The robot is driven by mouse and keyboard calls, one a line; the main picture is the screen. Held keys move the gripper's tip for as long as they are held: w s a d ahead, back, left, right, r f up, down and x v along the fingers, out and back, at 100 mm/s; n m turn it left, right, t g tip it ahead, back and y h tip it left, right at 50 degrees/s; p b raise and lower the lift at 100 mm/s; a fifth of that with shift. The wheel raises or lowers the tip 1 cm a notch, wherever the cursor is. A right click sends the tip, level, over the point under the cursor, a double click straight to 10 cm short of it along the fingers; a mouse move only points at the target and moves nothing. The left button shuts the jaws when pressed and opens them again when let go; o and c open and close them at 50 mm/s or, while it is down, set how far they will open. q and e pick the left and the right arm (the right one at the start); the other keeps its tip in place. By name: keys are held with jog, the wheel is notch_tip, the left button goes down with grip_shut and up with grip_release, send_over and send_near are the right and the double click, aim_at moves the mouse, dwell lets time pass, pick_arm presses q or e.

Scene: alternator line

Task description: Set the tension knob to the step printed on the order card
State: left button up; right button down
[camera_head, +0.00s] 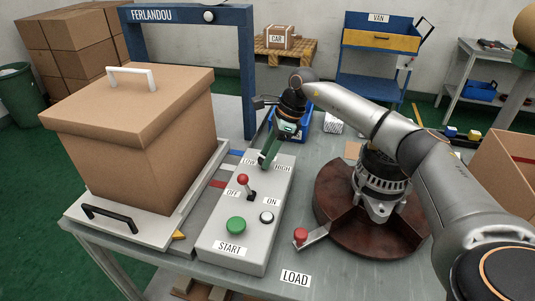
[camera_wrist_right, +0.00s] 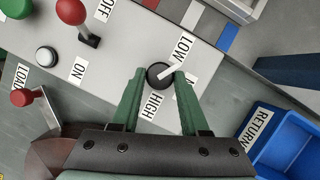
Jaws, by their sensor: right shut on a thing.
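The tension knob is a small dark round knob (camera_wrist_right: 158,76) with a white pointer, on the grey control box (camera_head: 226,238). In the right wrist view its pointer slants up and right, toward the LOW label (camera_wrist_right: 184,49); the HIGH label (camera_wrist_right: 154,105) is on the other side. My right gripper (camera_head: 265,163) has its green fingers on either side of the knob, shut on it; this also shows in the wrist view (camera_wrist_right: 158,78). In the head view the fingers hide the knob. A label behind one finger is partly covered. I see no readable order card. My left gripper is out of view.
The box also bears a red-balled OFF/ON lever (camera_head: 243,181), a green START button (camera_head: 236,225) and a white button (camera_head: 266,217). A large carton (camera_head: 130,135) stands left. An alternator (camera_head: 381,180) sits on a brown turntable (camera_head: 335,190). A blue RETURN bin (camera_wrist_right: 290,140) is near.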

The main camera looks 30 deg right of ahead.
dwell(0.4)
jog(key=shift+c, duration=2.2)
grip_release()
jog(key=shift+r, duration=0.1)
jog(key=v, duration=1.2)
jog(key=shift+r+b, duration=0.2)
jog(key=shift+b, duration=0.15)
jog(key=shift+s+f, duration=0.1)
jog(key=shift+s, duration=0.05)
